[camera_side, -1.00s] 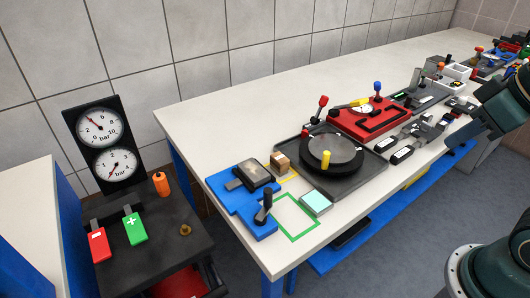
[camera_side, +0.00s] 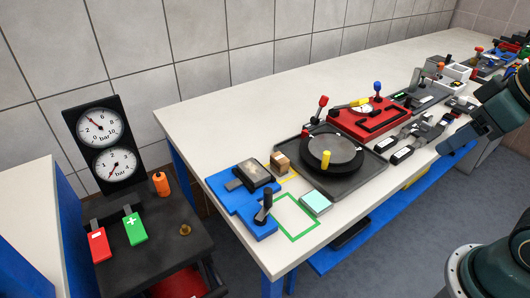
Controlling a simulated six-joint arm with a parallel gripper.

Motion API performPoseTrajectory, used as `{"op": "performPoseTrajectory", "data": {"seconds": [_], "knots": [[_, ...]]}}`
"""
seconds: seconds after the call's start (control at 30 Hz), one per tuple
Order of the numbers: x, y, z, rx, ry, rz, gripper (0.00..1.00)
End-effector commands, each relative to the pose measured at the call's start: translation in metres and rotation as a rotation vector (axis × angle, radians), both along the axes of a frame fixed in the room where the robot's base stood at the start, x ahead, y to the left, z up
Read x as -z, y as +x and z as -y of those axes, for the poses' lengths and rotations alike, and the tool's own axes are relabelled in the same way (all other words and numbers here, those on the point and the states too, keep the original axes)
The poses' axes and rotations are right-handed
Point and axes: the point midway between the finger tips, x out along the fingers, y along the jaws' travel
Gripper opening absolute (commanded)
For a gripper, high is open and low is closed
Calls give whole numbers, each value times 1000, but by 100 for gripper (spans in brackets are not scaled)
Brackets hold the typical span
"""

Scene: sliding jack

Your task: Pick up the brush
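No thing is plainly recognisable as a brush. A small wooden block (camera_side: 281,162) with a dark side stands by a yellow outline on the white table, between the blue fixture and the round black plate; it may be the brush, but I cannot tell. My gripper (camera_side: 443,149) is at the right, at the lower end of my teal arm, over the table's front edge. It is well apart from the block. Its fingers are too small and dark to tell whether they are open or shut.
A blue fixture (camera_side: 226,204) with a dark upright handle, a green outline (camera_side: 293,236) and a pale cyan block (camera_side: 316,203) lie near the front corner. The round plate (camera_side: 333,154) has a yellow knob. A red fixture (camera_side: 352,122) with upright levers stands behind. Gauges (camera_side: 103,143) stand left.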

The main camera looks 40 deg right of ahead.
Motion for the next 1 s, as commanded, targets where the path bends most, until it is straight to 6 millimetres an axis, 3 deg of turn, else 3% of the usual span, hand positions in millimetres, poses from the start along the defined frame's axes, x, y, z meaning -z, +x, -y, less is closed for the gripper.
{"op": "performPoseTrajectory", "data": {"seconds": [0.37, 0.57, 0.77, 1.0], "knots": [[0, 1, 0, -3, -1, -1, 69], [-5, 10, -4, -45, -9, -13, 69], [-16, 37, -13, -166, -32, -43, 69], [-28, 83, -26, -372, -63, -86, 69]]}}
